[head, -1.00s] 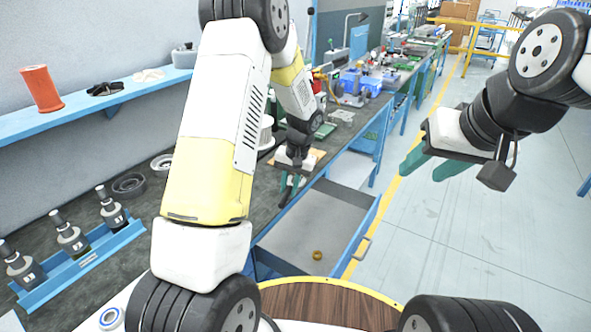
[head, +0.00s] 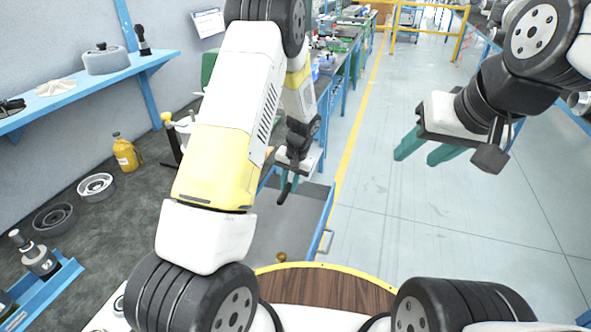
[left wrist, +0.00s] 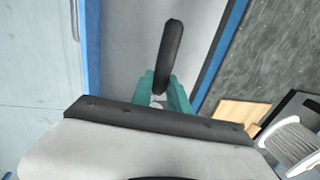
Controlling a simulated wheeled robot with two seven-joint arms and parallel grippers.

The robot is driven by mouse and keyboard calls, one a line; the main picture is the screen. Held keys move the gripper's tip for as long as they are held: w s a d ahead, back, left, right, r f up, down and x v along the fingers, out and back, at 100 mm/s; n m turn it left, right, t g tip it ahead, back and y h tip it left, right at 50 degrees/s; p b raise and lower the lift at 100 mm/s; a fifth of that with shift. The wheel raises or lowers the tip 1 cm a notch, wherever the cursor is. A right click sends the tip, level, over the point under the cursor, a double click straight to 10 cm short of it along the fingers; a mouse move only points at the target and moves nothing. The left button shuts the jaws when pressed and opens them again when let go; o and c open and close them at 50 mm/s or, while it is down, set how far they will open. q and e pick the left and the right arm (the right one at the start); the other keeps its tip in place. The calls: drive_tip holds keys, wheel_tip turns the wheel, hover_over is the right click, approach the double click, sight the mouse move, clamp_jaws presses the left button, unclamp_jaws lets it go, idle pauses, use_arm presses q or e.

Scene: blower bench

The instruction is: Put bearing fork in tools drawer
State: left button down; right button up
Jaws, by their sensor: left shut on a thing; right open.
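My left gripper (head: 288,179) is shut on the bearing fork (head: 283,194), a dark, slender piece pointing down. In the left wrist view the fork (left wrist: 171,52) stands out from between the green fingertips (left wrist: 160,90), its far end rounded. The tools drawer (head: 325,222) is pulled open, with a grey floor and blue walls. The fork is above the drawer's far part, and its floor shows around the fork in the left wrist view (left wrist: 130,45). My left arm hides part of the drawer. My right gripper (head: 420,150) is open and empty over the aisle.
A small brass piece (head: 281,257) lies in the drawer's near part. On the bench at left are a yellow bottle (head: 125,154), bearing rings (head: 96,187) and a blue rack (head: 45,290). A blue shelf (head: 90,85) hangs above. The aisle at right is clear.

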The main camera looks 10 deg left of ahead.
use_arm(q)
drive_tip(key=shift+f, duration=7.15)
drive_tip(key=c, duration=1.2)
unclamp_jaws()
drive_tip(key=shift+r, duration=0.1)
drive_tip(key=r, duration=0.2)
drive_tip(key=d+r, duration=0.1)
drive_tip(key=r, duration=0.4)
drive_tip(key=shift+s+d+r, duration=0.2)
drive_tip(key=shift+s+r, duration=0.05)
drive_tip(key=shift+r, duration=0.1)
